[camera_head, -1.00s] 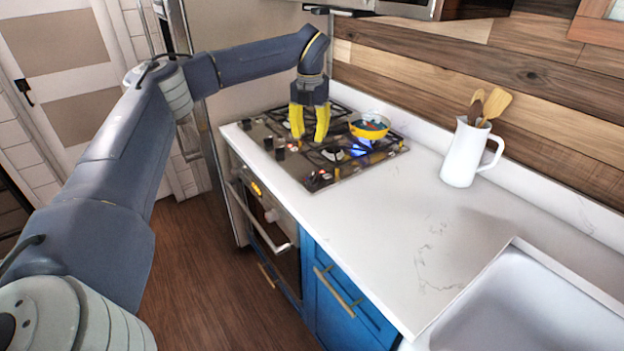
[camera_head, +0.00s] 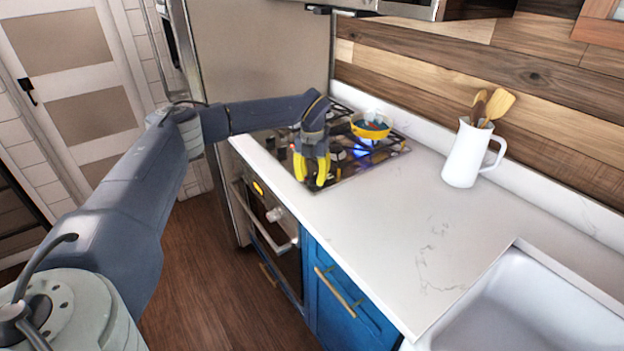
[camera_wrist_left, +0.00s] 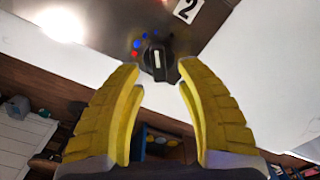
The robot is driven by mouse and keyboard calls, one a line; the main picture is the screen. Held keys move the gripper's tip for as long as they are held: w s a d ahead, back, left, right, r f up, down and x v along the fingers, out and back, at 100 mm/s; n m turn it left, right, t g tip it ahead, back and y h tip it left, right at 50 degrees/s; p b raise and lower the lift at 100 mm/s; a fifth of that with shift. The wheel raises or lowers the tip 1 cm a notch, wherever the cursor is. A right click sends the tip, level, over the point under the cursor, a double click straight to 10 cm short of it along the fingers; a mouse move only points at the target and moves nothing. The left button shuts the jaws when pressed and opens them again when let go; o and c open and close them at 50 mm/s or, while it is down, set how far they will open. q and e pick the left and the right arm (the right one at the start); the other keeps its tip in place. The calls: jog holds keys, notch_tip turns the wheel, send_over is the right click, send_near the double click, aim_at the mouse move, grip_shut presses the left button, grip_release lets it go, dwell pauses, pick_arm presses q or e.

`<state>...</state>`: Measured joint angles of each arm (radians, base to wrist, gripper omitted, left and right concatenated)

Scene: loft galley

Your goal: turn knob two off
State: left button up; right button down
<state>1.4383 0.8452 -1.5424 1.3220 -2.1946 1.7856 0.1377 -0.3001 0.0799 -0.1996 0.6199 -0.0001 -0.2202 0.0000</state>
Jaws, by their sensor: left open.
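Knob two (camera_wrist_left: 158,63) is a dark round knob with a pale pointer line, next to a white label marked 2 (camera_wrist_left: 188,9) in the left wrist view. Blue and red dots lie along its left side. My left gripper (camera_wrist_left: 159,78) has yellow fingers spread apart, with the knob just beyond and between the tips; I cannot tell if they touch it. In the head view my left gripper (camera_head: 313,180) points down over the front right corner of the cooktop (camera_head: 345,174) and hides the knob. A blue flame (camera_head: 362,152) burns on the right of the cooktop.
A yellow pan (camera_head: 371,127) with food in it sits at the back of the cooktop. A white jug (camera_head: 467,155) with wooden utensils stands on the white counter (camera_head: 400,225). The sink (camera_head: 530,310) is at the lower right. The counter between is clear.

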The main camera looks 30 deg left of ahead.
pick_arm(q)
jog(key=shift+f, duration=0.5)
jog(key=shift+c, duration=0.5)
grip_shut()
